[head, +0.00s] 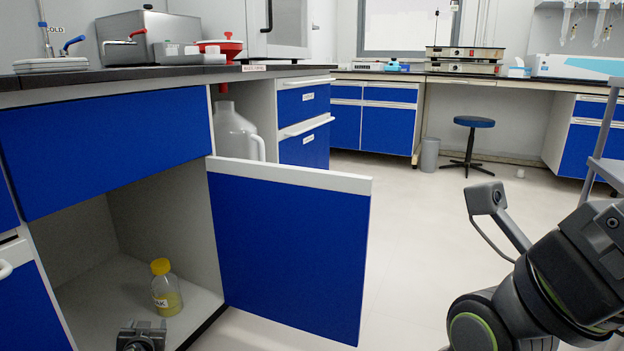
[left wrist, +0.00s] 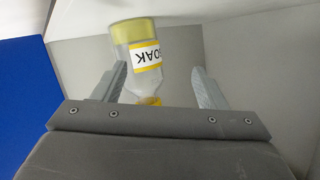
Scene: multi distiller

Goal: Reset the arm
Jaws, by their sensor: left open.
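My left gripper (head: 142,328) shows at the bottom left of the head view, low in front of the open cabinet. In the left wrist view its two fingers (left wrist: 158,76) are spread apart with nothing clamped. A clear bottle (head: 166,294) with a yellow cap, yellow liquid and a white label stands upright on the cabinet floor, just beyond the gripper. In the left wrist view the bottle (left wrist: 140,50) appears upside down, in the gap between the fingers; touching cannot be told. My right arm shows at the lower right of the head view, its gripper not visible.
The blue cabinet door (head: 285,250) stands open to the right of the bottle. The cabinet's side wall (head: 165,215) and the countertop (head: 150,75) enclose the space. A white jug (head: 232,135) stands behind the door. The floor (head: 420,220) to the right is clear up to a stool (head: 474,123).

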